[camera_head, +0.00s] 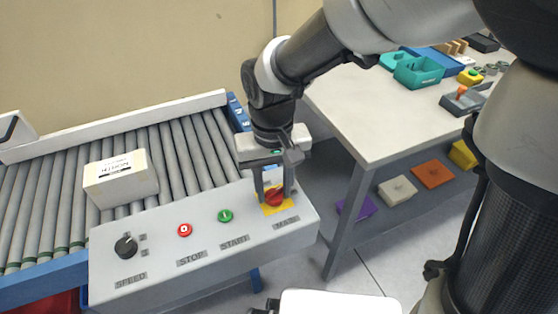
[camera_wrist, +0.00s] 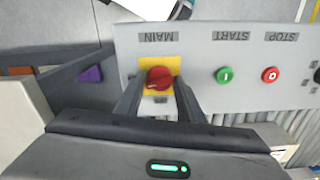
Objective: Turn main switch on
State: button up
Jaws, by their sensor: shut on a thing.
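The main switch (camera_head: 274,197) is a red rotary knob on a yellow plate, at the right end of the grey control panel (camera_head: 150,268). In the wrist view the red knob (camera_wrist: 160,79) sits under the label MAIN. My gripper (camera_head: 273,188) reaches down onto the knob from above. Its two fingers (camera_wrist: 160,98) stand on either side of the knob and are shut on it. The knob's handle lies roughly across the picture in the wrist view. Its exact setting is hard to read.
The panel also has a green START button (camera_head: 225,216), a red STOP button (camera_head: 184,230) and a black SPEED knob (camera_head: 126,247). A roller conveyor (camera_head: 60,190) with a cream box (camera_head: 120,178) lies behind. A white table (camera_head: 350,110) stands to the right.

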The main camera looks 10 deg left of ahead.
aim_at(274, 191)
jog(key=shift+m, duration=1.1)
jog(key=o, duration=1)
jog(key=shift+c, duration=0.2)
jog(key=shift+r, duration=0.1)
notch_tip(274, 191, up, 17)
jog(key=p, duration=0.4)
jog(key=shift+r, duration=0.15)
